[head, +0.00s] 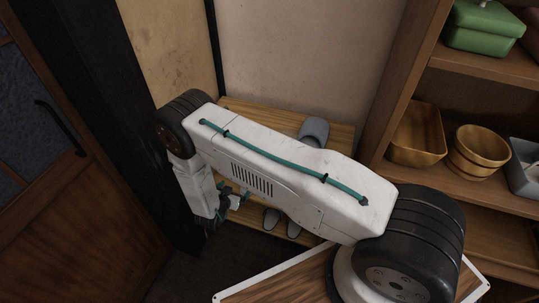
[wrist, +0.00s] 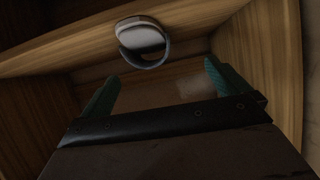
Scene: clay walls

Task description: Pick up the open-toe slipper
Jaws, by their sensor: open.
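Grey slippers show on a wooden shelf unit in the head view. One slipper (head: 315,130) sits on the top board behind my arm. Two more, a left one (head: 271,219) and a right one (head: 294,228), show lower down below my arm. I cannot tell which of them is open-toed. In the wrist view a pale grey slipper (wrist: 143,35) with a dark opening and a grey rounded band lies at the wooden board's edge, ahead of my fingertips. My gripper (wrist: 160,72) is open, with nothing between its green fingers. It also shows in the head view (head: 236,203), left of the lower slippers.
A shelf at right holds a green box (head: 483,27), a wooden tray (head: 416,135), a wooden bucket (head: 478,150) and a grey bin (head: 525,175). A brown door (head: 70,215) and dark post stand at left. My arm hides much of the slipper shelf (head: 342,135).

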